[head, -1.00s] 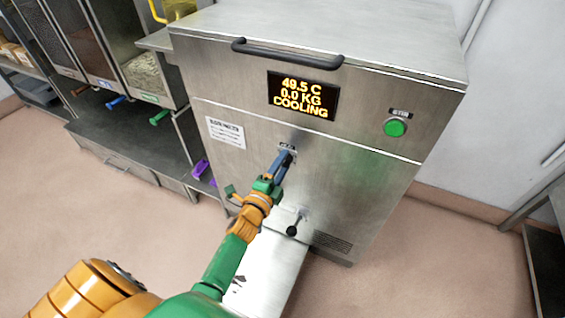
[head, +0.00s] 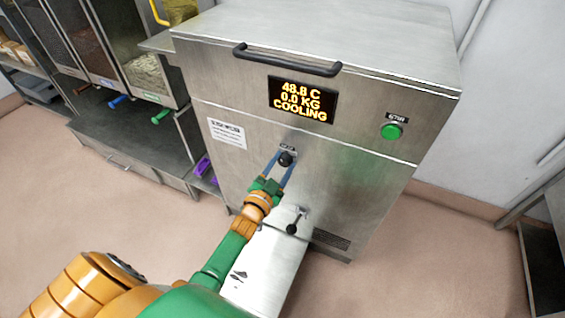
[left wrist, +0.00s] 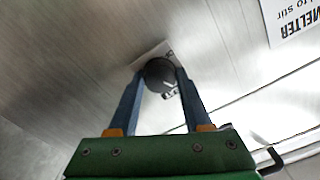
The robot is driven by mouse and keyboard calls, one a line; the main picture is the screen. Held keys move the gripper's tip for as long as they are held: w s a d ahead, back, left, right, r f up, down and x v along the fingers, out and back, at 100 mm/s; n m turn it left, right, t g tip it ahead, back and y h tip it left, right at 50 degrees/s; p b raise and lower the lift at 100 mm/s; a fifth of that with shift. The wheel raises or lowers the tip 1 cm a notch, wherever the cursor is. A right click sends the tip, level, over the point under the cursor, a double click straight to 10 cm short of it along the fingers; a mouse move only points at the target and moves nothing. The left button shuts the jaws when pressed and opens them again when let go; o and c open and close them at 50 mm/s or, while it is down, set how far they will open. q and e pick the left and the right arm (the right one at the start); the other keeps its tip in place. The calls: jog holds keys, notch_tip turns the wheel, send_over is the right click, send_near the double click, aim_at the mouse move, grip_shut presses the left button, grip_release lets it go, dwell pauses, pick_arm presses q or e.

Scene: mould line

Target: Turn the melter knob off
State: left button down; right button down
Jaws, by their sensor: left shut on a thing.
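The melter (head: 340,195) is a steel cabinet with a lid and a lit display (head: 303,100) reading 48.8 C, 0.0 KG, COOLING. The round black melter knob (head: 286,160) sits on its front panel, below a small label. My left gripper (head: 287,156) has its two blue fingers on either side of the knob and is shut on it. The left wrist view shows the dark knob (left wrist: 160,75) between the fingertips, against the steel panel. The knob's pointer and setting cannot be read. My right gripper is in neither view.
A green button (head: 391,132) is at the panel's upper right. A black-tipped lever (head: 292,228) sticks out below the knob, above a pale steel surface. A black handle (head: 287,58) spans the lid front. Bins with coloured handles (head: 160,117) stand left. Floor is open right.

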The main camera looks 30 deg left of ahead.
pick_arm(q)
jog(key=n, duration=0.4)
jog(key=shift+n+p, duration=0.3)
jog(key=n, duration=0.4)
jog(key=shift+a+n, duration=0.1)
jog(key=shift+n, duration=0.2)
jog(key=n, duration=0.4)
jog(key=shift+n+b, duration=0.3)
jog(key=shift+n, duration=2)
jog(key=shift+c, duration=1.7)
grip_release()
